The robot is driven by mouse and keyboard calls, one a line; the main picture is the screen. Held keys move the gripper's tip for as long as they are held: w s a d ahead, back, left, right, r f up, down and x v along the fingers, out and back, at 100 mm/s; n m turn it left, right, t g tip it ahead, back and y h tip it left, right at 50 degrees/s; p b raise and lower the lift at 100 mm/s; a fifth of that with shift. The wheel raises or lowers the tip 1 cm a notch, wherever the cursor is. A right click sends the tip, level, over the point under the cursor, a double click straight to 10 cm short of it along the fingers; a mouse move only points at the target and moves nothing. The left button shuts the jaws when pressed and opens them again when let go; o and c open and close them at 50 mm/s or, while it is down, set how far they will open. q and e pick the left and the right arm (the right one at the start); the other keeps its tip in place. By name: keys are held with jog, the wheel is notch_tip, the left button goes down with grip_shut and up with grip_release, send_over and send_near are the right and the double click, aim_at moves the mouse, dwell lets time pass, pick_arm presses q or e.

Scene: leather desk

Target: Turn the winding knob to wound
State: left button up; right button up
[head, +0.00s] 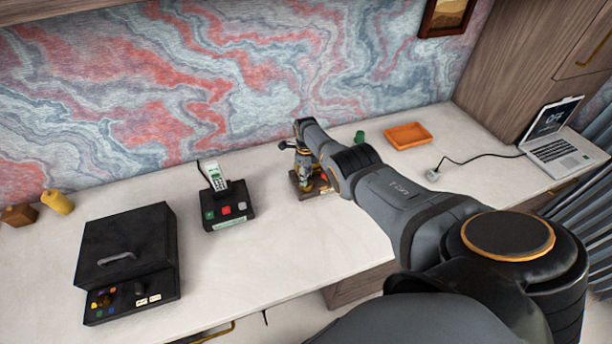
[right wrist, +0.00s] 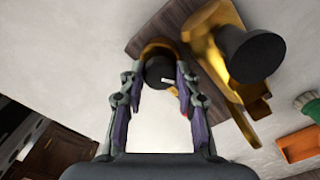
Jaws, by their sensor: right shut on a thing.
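My right gripper (head: 304,163) reaches down over a small device on a dark wooden base (head: 296,184) at the middle of the desk. In the right wrist view, the gripper's fingers (right wrist: 160,85) stand on both sides of a dark round winding knob (right wrist: 158,70) with a white mark and a brass collar. They are shut on it. Beside the knob on the same wooden base (right wrist: 150,30) is a brass part (right wrist: 215,55) with a black round end. In the head view my arm and gripper hide most of the device. My left gripper is not in view.
A black box with a handle (head: 125,250) and a black button stand with a handset (head: 229,212) are to the left. An orange tray (head: 408,136), a green object (head: 360,137) and a laptop (head: 555,140) are to the right.

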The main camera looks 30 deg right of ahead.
dwell(0.4)
jog(key=o, duration=0.9)
jog(key=shift+r, duration=0.1)
jog(key=shift+w+r, duration=0.1)
jog(key=shift+r, duration=0.4)
notch_tip(320, 180, up, 11)
jog(key=shift+f, duration=0.1)
